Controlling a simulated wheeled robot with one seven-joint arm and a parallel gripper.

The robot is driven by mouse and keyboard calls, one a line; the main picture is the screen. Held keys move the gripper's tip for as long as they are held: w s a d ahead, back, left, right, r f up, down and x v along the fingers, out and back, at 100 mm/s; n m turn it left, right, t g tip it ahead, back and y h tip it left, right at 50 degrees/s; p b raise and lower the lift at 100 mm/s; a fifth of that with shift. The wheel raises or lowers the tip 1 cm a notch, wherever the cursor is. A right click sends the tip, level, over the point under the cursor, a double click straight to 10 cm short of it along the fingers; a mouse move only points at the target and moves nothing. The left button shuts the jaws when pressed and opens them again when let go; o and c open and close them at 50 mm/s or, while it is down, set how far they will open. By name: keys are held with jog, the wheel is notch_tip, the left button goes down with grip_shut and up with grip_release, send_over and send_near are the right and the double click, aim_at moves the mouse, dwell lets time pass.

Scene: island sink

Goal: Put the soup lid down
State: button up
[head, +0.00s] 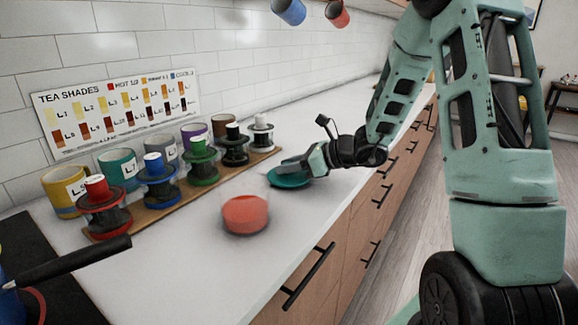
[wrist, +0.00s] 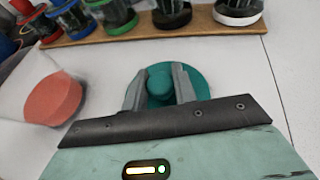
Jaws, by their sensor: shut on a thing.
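The soup lid is a round teal disc with a knob (head: 287,180). In the head view it is low over the white counter, right of the soup container; I cannot tell whether it touches the counter. My gripper (head: 284,172) is shut on the lid's knob, with a finger on each side of it. The wrist view shows the lid (wrist: 200,82) and the fingers of my gripper (wrist: 160,82) around the knob. A clear container with orange-red soup (head: 245,214) stands on the counter without a cover. It also shows in the wrist view (wrist: 52,100).
A pan handle (head: 75,263) reaches in at lower left. The counter (head: 335,120) beyond my gripper is clear.

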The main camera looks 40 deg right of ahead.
jog(key=shift+f, duration=0.1)
jog(key=shift+f, duration=0.15)
jog(key=o, duration=0.9)
jog(key=shift+o, duration=0.2)
jog(key=shift+s+d+r, duration=0.15)
jog(key=shift+d+r, duration=0.05)
jog(key=shift+r, duration=0.2)
jog(key=v, duration=1.1)
jog(key=shift+s+d+r, duration=0.1)
jog(key=shift+s, duration=0.15)
